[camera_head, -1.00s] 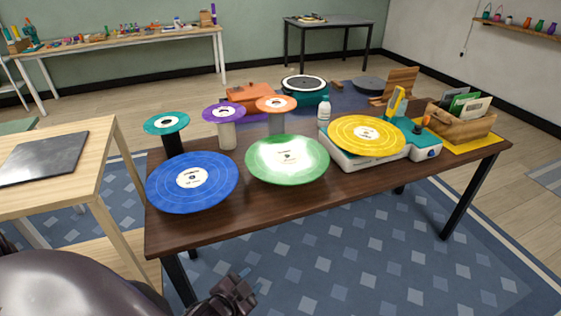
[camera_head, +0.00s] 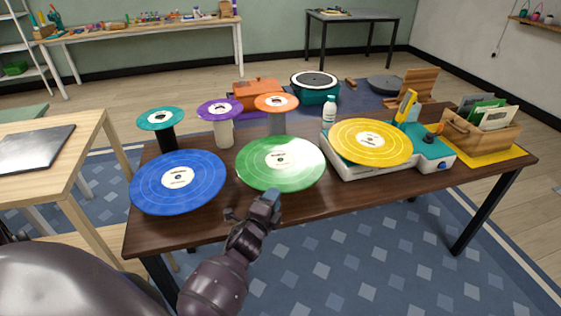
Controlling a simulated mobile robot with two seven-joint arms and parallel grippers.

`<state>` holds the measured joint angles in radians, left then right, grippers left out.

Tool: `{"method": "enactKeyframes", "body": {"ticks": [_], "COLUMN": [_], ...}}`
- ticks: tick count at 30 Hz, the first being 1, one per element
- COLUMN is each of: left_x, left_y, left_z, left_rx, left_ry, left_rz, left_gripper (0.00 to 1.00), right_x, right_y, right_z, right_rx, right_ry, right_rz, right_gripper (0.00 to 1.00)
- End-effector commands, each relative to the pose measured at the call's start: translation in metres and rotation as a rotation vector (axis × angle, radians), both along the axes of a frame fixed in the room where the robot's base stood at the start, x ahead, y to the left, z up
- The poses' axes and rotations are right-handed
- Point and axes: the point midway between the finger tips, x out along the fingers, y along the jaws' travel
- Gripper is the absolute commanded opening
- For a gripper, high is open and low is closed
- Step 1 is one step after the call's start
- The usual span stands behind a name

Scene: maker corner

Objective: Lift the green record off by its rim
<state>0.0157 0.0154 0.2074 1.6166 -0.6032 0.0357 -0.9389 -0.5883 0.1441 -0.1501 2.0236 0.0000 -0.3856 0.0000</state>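The green record (camera_head: 308,177), with a white label, lies flat near the front middle of the dark wood table; whatever supports it is hidden beneath it. My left gripper (camera_head: 268,198) is at the front rim of the green record, its tip just at or under the near edge. I cannot tell whether it touches the rim or whether its fingers are apart. My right gripper is not in view.
The blue record (camera_head: 205,190) lies close on the left. A turntable (camera_head: 435,160) with a yellow record (camera_head: 345,138) stands on the right. Teal (camera_head: 150,122), purple (camera_head: 208,114) and orange (camera_head: 265,106) records sit on stands behind, near a small bottle (camera_head: 329,112).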

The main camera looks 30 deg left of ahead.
Motion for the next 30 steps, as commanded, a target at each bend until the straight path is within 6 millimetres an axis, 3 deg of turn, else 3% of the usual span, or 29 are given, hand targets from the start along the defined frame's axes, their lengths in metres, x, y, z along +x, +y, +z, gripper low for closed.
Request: {"method": "enactKeyframes", "body": {"ticks": [5,15,25,26,30], "left_x": [0.009,0.049,0.055,0.055,0.055], "left_y": [0.001,0.004,0.005,0.005,0.005], "left_z": [0.001,0.002,0.002,0.002,0.002], "left_rx": [-0.001,-0.001,-0.002,-0.002,-0.002], "left_ry": [0.0,0.001,0.001,0.001,0.001], "left_rz": [0.0,0.0,0.0,0.0,0.0], "left_gripper": [0.37,0.37,0.37,0.36,0.14], "right_x": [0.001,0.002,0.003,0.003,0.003], "right_y": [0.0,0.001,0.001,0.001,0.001], "right_z": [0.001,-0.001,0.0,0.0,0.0], "right_rx": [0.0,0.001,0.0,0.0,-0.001], "right_ry": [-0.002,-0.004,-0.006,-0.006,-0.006], "right_rz": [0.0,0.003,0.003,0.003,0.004], "right_gripper": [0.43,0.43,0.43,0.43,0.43]}}
